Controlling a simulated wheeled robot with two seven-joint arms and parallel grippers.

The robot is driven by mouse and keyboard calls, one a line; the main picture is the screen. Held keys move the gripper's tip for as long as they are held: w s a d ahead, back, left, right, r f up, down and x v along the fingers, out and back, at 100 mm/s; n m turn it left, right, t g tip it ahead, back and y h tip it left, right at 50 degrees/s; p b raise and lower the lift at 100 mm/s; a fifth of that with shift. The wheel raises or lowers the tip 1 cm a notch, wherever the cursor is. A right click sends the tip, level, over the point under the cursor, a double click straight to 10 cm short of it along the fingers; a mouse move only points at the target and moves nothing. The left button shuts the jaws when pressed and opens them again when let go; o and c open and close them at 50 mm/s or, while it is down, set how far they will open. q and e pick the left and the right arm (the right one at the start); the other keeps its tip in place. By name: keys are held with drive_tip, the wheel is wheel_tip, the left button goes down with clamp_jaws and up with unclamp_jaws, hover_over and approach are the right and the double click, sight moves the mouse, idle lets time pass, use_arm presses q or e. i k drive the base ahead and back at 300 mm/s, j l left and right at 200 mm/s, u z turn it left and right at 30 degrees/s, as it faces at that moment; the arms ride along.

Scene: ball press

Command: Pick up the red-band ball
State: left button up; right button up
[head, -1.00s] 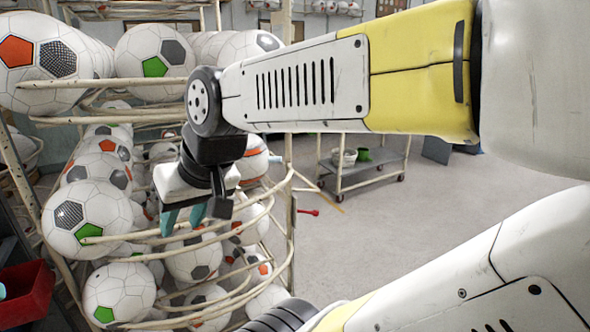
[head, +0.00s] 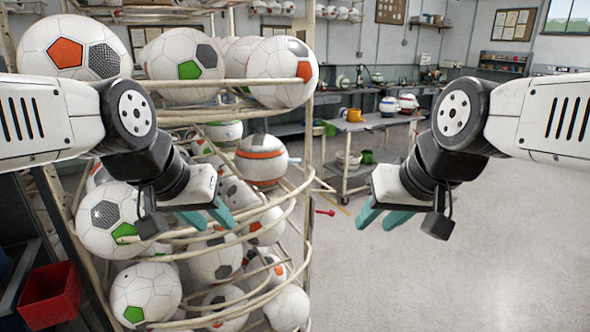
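A white ball with an orange-red band (head: 261,160) sits in the wire rack, behind the rack's curved rails, in the head view. The rails cover part of its lower side. My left gripper (head: 205,216) is in front of the rack, to the lower left of this ball in the picture. Its teal fingers are apart and nothing shows between them. My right gripper (head: 384,216) hangs over open floor to the right of the rack. Its teal fingers are also apart and empty. Neither gripper appears to touch the ball.
The cream wire rack (head: 307,130) holds several soccer balls on its upper tier and lower down. A red bin (head: 49,293) is at the lower left. A grey cart (head: 372,178) stands behind. The floor (head: 480,260) at right is clear.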

sight(407, 102)
drive_tip(key=i+l+z, duration=0.25)
drive_tip(key=z, duration=0.15)
drive_tip(key=i+l+z, duration=0.6)
drive_tip(key=z, duration=0.15)
drive_tip(key=i+l+z, duration=0.1)
drive_tip(key=i+z, duration=0.3)
drive_tip(key=i+l, duration=0.1)
drive_tip(key=i, duration=0.75)
drive_tip(key=i+j+u, duration=0.2)
drive_tip(key=i+u, duration=0.3)
drive_tip(key=i, duration=0.55)
drive_tip(key=i+l+u, duration=0.2)
drive_tip(key=i+u, duration=0.3)
drive_tip(key=i, duration=0.5)
drive_tip(key=i+u, duration=0.1)
drive_tip(key=i, duration=0.45)
drive_tip(key=i+u, duration=0.1)
drive_tip(key=i, duration=0.5)
drive_tip(key=i+l+u, duration=0.1)
drive_tip(key=i, duration=0.45)
drive_tip(key=i+l+u, duration=0.1)
drive_tip(key=i, duration=0.45)
drive_tip(key=i+l, duration=0.15)
drive_tip(key=i, duration=0.45)
drive_tip(key=i+u, duration=0.2)
drive_tip(key=i, duration=0.35)
drive_tip(key=i+l+u, duration=0.2)
drive_tip(key=i, duration=0.3)
drive_tip(key=j, duration=0.1)
